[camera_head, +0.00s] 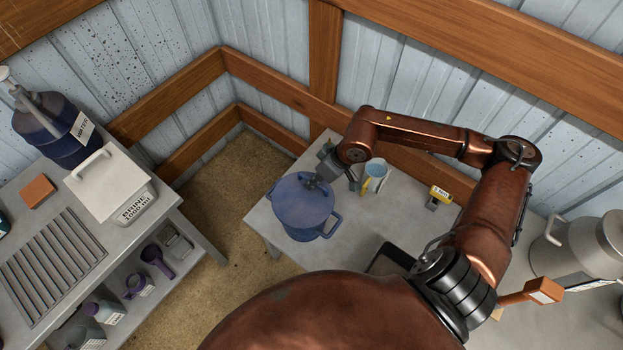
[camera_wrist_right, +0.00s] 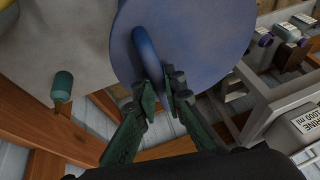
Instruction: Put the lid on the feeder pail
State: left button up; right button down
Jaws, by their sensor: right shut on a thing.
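The blue feeder pail (camera_head: 305,235) stands on the grey table, with a loop handle on its side. The round blue lid (camera_head: 293,204) is over the pail's mouth and covers it. I cannot tell whether it rests on the rim or hangs just above it. My right gripper (camera_head: 313,182) reaches down to the lid's top and is shut on its handle. In the right wrist view the gripper (camera_wrist_right: 166,98) has its fingers around the curved blue handle of the lid (camera_wrist_right: 205,40). The pail is hidden behind the lid there. My left gripper is not in view.
A light blue and yellow cup (camera_head: 376,176) stands right of the pail, near the gripper. A small yellow-labelled item (camera_head: 439,195) lies farther right. A metal milk can (camera_head: 580,250) is at the far right. A white brine box (camera_head: 108,185) sits on the left bench.

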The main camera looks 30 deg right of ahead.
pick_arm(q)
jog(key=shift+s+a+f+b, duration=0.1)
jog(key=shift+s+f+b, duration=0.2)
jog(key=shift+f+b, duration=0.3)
pick_arm(e)
jog(key=shift+a, duration=0.1)
dwell(1.0)
